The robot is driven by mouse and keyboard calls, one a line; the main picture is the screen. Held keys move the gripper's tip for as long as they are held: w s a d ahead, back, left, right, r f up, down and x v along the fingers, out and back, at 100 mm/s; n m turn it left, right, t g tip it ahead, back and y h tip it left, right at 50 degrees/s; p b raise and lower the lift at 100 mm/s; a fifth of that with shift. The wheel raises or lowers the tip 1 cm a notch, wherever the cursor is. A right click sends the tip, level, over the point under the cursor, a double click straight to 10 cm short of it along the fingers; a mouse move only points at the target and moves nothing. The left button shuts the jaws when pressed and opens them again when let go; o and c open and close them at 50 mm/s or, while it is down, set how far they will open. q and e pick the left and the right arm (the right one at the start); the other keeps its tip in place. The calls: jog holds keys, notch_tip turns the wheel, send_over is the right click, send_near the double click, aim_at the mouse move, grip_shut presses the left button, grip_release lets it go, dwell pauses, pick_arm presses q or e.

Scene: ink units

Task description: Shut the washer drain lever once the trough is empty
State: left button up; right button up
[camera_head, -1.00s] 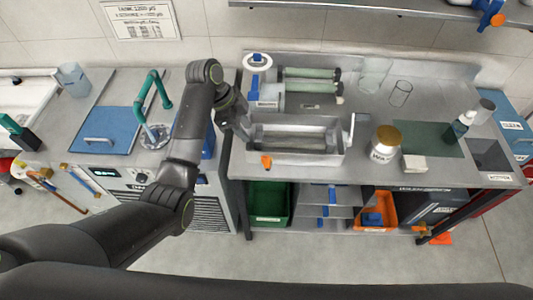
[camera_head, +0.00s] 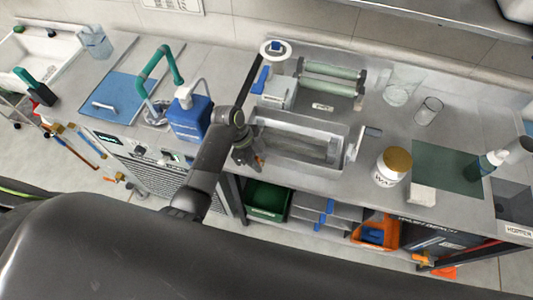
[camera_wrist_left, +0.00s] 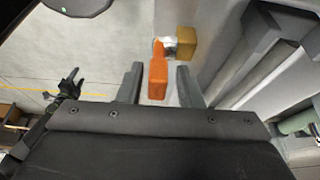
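The steel washer trough (camera_head: 340,148) stands on the bench, with rollers in it. I see no clear liquid surface inside, but cannot be sure it is dry. The orange drain lever (camera_wrist_left: 157,78) is at a brass valve body (camera_wrist_left: 186,43) in the left wrist view. My left gripper (camera_wrist_left: 160,84) is open, with one finger on each side of the lever and a gap on both sides. In the head view my left gripper (camera_head: 250,160) is at the trough's front left corner, mostly hiding the lever. My right gripper is not clearly seen.
A blue jug (camera_head: 189,120) stands close left of my left arm. Right of the trough are a gold-lidded jar (camera_head: 392,167), a white block (camera_head: 422,194) and a green mat (camera_head: 446,166). A green bin (camera_head: 266,198) sits below the bench.

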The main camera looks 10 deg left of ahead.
pick_arm(q)
jog(key=shift+f, duration=0.1)
jog(key=shift+s+a, duration=0.1)
jog(key=shift+s, duration=0.05)
jog(key=c, duration=0.3)
grip_shut()
jog(key=shift+d+y, duration=0.4)
jog(key=shift+y, duration=0.4)
pick_arm(e)
jog(key=shift+s+a, duration=0.25)
jog(key=shift+s, duration=0.05)
pick_arm(q)
jog(key=shift+o, duration=1.5)
grip_release()
